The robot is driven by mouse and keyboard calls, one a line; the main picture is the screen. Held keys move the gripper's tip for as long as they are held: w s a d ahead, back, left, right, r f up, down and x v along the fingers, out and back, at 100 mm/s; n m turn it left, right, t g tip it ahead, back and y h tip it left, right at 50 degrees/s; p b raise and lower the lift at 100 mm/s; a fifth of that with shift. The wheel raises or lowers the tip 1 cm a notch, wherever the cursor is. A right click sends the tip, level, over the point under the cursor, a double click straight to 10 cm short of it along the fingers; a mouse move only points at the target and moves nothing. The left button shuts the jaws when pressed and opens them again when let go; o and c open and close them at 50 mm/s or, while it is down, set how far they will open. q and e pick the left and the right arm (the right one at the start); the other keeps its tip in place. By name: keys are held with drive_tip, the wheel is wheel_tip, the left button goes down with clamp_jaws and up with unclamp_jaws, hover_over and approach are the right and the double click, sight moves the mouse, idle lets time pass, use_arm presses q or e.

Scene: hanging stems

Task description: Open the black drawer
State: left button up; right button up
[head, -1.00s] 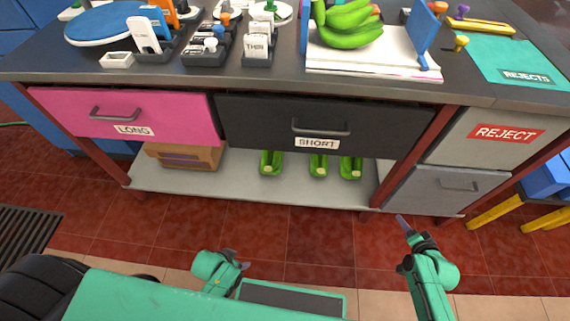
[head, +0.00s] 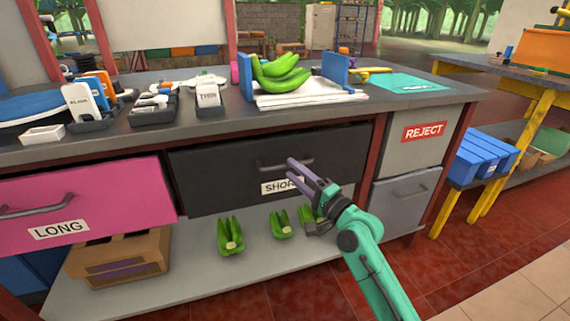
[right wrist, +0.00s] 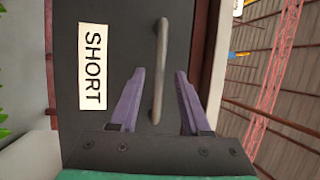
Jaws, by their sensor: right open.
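The black drawer (head: 222,180) is the middle one under the workbench, with a white SHORT label (right wrist: 92,66) on its front. It looks shut. Its grey bar handle (head: 284,163) is partly behind my right gripper (head: 300,172) in the head view. In the right wrist view the handle (right wrist: 160,70) runs up the picture between the two purple fingers of my right gripper (right wrist: 158,85). The fingers are open, one on each side of the handle's lower part, and I see no contact. My left gripper is not in view.
A pink LONG drawer (head: 95,198) is at the left, and a grey REJECT front (head: 415,138) at the right. Green banana pieces (head: 231,236) and a cardboard box (head: 120,264) are on the lower shelf. The bench top holds bananas (head: 280,75) and small label stands.

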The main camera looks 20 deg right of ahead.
sight(286, 165)
drive_tip(key=x, duration=0.3)
drive_tip(key=shift+w+a, duration=0.2)
drive_tip(key=shift+w, duration=0.1)
clamp_jaws()
idle(1.2)
